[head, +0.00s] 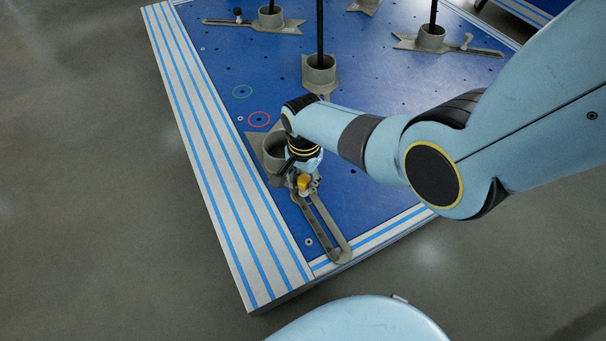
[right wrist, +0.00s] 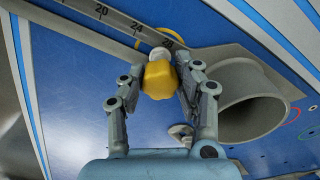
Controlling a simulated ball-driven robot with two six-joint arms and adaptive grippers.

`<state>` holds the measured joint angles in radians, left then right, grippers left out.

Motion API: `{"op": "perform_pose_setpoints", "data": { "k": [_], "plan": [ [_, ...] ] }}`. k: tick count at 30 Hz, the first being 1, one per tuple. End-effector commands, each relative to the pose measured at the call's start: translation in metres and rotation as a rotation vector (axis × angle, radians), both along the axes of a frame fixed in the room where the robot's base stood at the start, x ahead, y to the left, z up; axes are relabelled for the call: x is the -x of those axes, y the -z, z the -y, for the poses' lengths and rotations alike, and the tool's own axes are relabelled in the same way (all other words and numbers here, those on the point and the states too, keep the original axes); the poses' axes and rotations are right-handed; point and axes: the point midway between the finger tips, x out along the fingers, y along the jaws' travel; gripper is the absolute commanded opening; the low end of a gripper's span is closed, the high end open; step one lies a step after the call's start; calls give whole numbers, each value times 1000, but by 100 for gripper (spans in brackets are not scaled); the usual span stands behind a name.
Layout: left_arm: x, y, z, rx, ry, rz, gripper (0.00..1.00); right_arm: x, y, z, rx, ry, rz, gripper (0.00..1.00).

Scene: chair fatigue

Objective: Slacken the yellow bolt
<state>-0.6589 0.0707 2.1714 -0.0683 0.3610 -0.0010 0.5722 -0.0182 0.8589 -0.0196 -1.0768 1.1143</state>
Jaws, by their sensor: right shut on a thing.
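The yellow bolt (head: 304,183) stands on the slotted metal bracket (head: 328,229) near the front corner of the blue platform. In the right wrist view the yellow bolt (right wrist: 160,79) has a rounded, knob-like head, with a pale collar beyond it at the bracket's scale. My right gripper (head: 303,178) reaches down to it, and in the right wrist view its two fingers (right wrist: 163,82) are closed against both sides of the head. The bolt's shank is hidden. My left gripper is in neither view.
A grey cylindrical socket (head: 272,147) stands beside the bolt; it also shows in the right wrist view (right wrist: 252,100). A red ring (head: 259,119) and a green ring (head: 242,91) mark the platform. Other sockets with black poles stand farther back. Grey floor lies left.

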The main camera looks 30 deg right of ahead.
Motion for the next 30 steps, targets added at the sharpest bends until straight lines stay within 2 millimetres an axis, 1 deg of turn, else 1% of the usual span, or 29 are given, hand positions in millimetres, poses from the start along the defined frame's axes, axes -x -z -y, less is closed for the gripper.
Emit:
{"op": "perform_pose_setpoints", "data": {
  "k": [2, 4, 9, 12, 21, 23, 27, 30],
  "plan": [
    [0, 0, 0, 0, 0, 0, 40, 0, 0, 0, 0, -2, 0, 0],
    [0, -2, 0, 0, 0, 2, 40, 0, -1, 0, 0, -40, 0, 0],
    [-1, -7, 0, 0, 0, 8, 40, 0, -1, 0, -1, -265, 1, 0],
    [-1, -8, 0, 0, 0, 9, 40, 0, -1, 0, 0, -339, 0, 0],
    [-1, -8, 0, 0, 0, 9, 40, 0, 0, 0, 0, -366, 0, 0],
    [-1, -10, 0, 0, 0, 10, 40, 0, -1, 0, 0, -425, 0, 0],
    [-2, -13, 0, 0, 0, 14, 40, -1, -1, 0, 0, -615, 2, 0],
    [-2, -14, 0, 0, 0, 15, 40, -1, -1, 0, -1, -690, 1, 0]
  ]
}}
